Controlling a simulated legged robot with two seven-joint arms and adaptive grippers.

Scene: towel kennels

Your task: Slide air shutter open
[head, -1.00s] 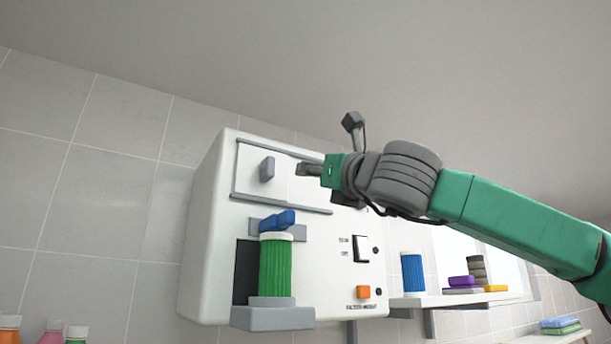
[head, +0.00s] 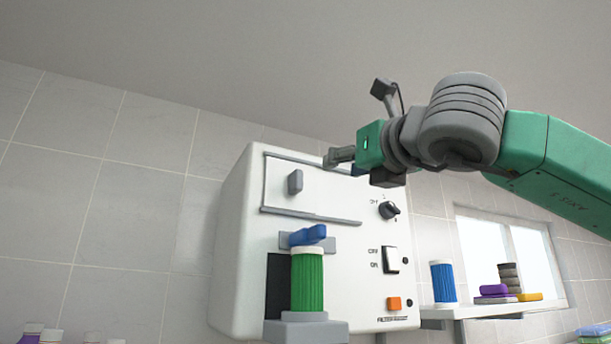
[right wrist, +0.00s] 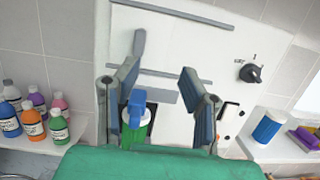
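The air shutter is a pale panel (head: 330,195) between two grey rails on the front of a white wall-mounted box (head: 235,250). Its grey upright handle (head: 295,182) is near the left end of the rails. It also shows in the right wrist view (right wrist: 138,46), just beyond the tip of the left-hand finger. My right gripper (head: 338,157) is up and to the right of the handle, by the top rail. In the right wrist view its fingers (right wrist: 160,82) are spread with nothing between them touching. My left gripper is out of view.
Below the shutter, a green filter cartridge (head: 308,280) stands in a grey holder under a blue clip (head: 307,235). A black knob (head: 390,210), a switch (head: 391,260) and an orange button (head: 394,304) sit at right. A shelf (head: 480,310) holds a blue cartridge (head: 443,282). Bottles (right wrist: 33,120) stand left.

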